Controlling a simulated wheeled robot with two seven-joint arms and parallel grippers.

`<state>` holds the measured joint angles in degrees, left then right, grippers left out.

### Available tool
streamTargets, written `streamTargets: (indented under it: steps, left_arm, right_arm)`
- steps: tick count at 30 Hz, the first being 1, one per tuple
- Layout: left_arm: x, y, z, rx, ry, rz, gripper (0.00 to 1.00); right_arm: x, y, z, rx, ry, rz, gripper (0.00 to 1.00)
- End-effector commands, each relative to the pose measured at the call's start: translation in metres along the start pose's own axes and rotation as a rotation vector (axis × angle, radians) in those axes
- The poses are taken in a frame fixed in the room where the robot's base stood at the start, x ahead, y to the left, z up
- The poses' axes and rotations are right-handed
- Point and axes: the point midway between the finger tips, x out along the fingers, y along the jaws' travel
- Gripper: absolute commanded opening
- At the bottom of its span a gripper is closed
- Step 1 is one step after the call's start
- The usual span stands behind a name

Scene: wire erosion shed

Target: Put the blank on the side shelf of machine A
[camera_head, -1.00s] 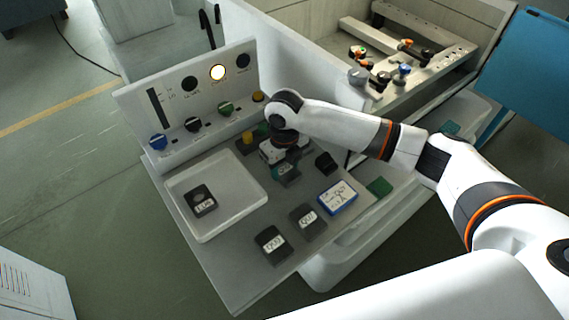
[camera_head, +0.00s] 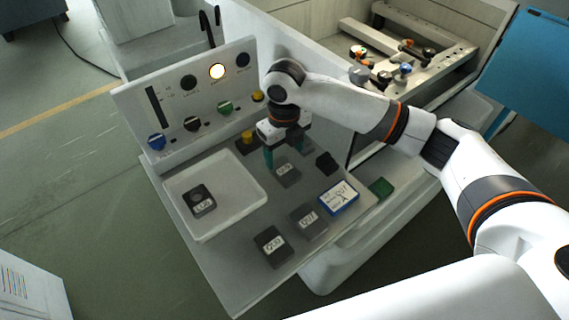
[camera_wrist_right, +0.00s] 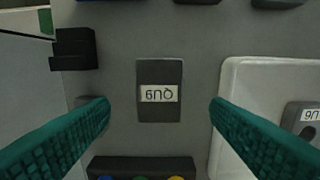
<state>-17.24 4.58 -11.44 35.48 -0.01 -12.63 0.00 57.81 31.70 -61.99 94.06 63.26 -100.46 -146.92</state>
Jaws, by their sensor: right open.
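A dark grey block (camera_head: 288,174) with a white label lies flat on the grey side shelf (camera_head: 232,272) of the machine. In the right wrist view the block (camera_wrist_right: 160,78) lies between and beyond the fingertips, its label upside down. My right gripper (camera_head: 287,158) is open above the block, with its green fingers apart and nothing between them. Other dark labelled blocks, one at the front (camera_head: 272,246) and one beside it (camera_head: 308,221), lie on the shelf. My left gripper is not in view.
A white tray (camera_head: 238,164) holding another labelled block (camera_head: 199,202) is on the shelf's left. A blue-edged card (camera_head: 339,197) and a black stepped piece (camera_head: 326,163) lie to the right. A control panel with knobs (camera_head: 157,142) stands along the back.

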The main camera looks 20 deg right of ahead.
Motion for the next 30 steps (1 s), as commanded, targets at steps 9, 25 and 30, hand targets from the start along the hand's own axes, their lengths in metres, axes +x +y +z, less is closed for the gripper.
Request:
streamTargets:
  steps: [9,25,30]
  left_arm:
    - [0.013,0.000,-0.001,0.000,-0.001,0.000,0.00]
    - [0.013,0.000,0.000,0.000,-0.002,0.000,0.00]
    - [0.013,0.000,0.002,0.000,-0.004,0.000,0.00]
  right_arm:
    - [-0.052,0.000,-0.001,-0.001,0.002,0.000,0.71]
    - [-0.060,0.000,0.000,0.000,-0.001,0.000,0.71]
    - [-0.060,0.000,0.000,0.000,-0.001,0.000,0.71]
